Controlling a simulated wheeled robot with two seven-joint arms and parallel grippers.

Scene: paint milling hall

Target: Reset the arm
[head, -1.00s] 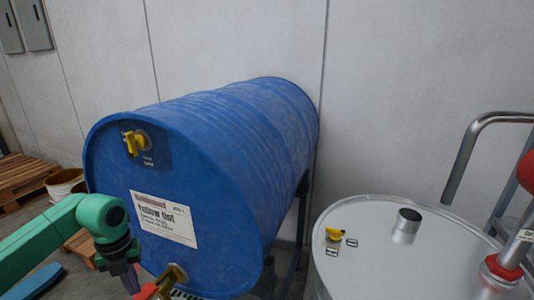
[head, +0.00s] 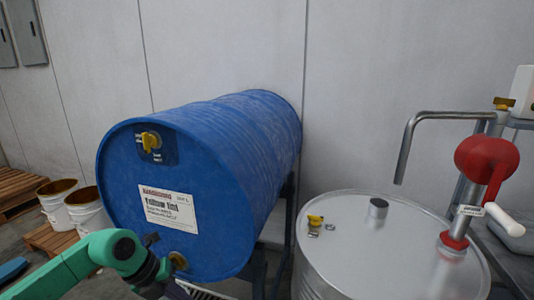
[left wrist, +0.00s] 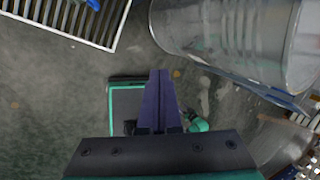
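My left arm comes in from the left in the head view, and my left gripper (head: 176,291) is low in front of the blue drum's front face, partly cut off by the bottom edge. In the left wrist view my left gripper (left wrist: 158,74) has its two purple fingers together, with nothing seen between them. It points over the grey floor. My right gripper is in neither view. The blue drum (head: 245,135) lies on its side on a stand.
Open buckets (head: 88,215) and pallets (head: 15,190) are at left. A grated tray (left wrist: 70,22) lies on the floor.

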